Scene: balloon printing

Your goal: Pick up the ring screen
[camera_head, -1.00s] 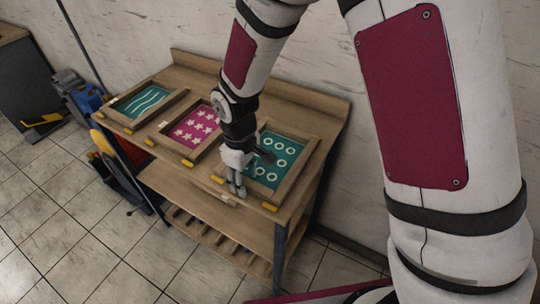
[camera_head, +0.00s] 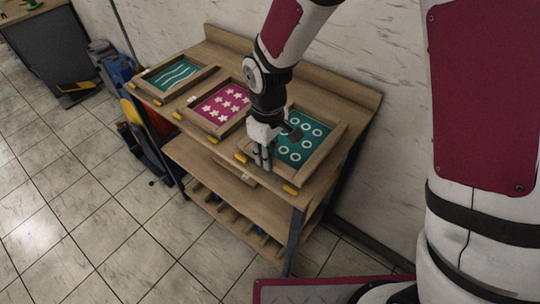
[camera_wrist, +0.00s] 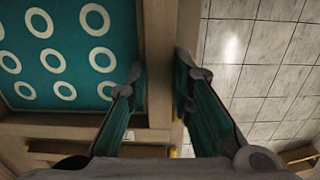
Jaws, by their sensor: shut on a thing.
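The ring screen (camera_head: 311,141), a wooden frame with a teal sheet and white rings, is at the right end of the wooden table. My gripper (camera_head: 263,164) is at its front edge, fingers pointing down. In the wrist view the ring screen (camera_wrist: 71,41) fills the left side. There my gripper (camera_wrist: 160,66) has one finger on each side of the wooden frame bar, shut on it. I cannot tell whether the screen is raised off the table.
The star screen (camera_head: 221,103) lies just left of the ring screen, and the wavy-line screen (camera_head: 173,75) farther left. Yellow blocks (camera_head: 290,189) line the table's front edge. The wooden table (camera_head: 345,92) has a lower shelf and a wall behind. The tiled floor (camera_head: 110,225) in front is clear.

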